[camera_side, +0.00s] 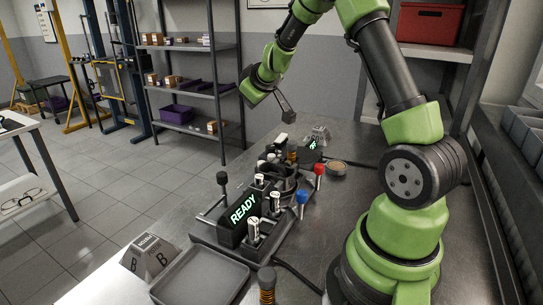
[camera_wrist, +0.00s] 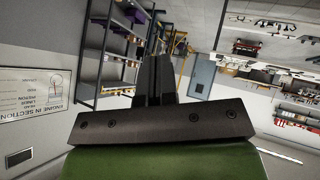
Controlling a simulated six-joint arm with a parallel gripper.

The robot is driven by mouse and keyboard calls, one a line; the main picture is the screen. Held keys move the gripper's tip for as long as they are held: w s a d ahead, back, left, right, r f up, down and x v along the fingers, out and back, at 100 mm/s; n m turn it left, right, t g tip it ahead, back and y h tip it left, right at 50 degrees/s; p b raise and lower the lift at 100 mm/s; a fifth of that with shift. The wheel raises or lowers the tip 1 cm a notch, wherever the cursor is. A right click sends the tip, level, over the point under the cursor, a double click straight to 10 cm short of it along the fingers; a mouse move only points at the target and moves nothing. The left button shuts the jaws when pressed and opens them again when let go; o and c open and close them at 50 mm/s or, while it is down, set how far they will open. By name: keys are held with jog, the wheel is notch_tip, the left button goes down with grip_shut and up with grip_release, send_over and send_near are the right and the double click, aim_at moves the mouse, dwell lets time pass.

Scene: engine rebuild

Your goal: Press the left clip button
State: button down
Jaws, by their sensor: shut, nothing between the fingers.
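My gripper (camera_side: 288,115) is raised at the back of the workbench in the side view, above and behind the fixture. In the wrist view its two dark fingers (camera_wrist: 154,78) are together with nothing between them, and they point into the room. The dark fixture (camera_side: 275,238) stands on the bench with a lit "READY" display (camera_side: 244,208). A blue-capped post (camera_side: 301,198) and a red-capped post (camera_side: 319,170) stand along its right side, with several pale labelled cylinders nearby. I cannot tell which part is the left clip button. The wrist view does not show the fixture.
An empty grey tray (camera_side: 205,282) lies at the bench's front, beside a block marked B (camera_side: 149,256). Another small display (camera_side: 312,143) and a round dish (camera_side: 336,167) sit farther back. A shelving rack (camera_side: 192,88) stands behind on the left.

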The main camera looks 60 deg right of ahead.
jog(key=g+h, duration=0.2)
send_over(270, 156)
notch_tip(270, 156, down, 6)
jog(key=shift+f, duration=4.35)
jog(key=shift+f, duration=0.15)
jog(key=shift+f, duration=0.3)
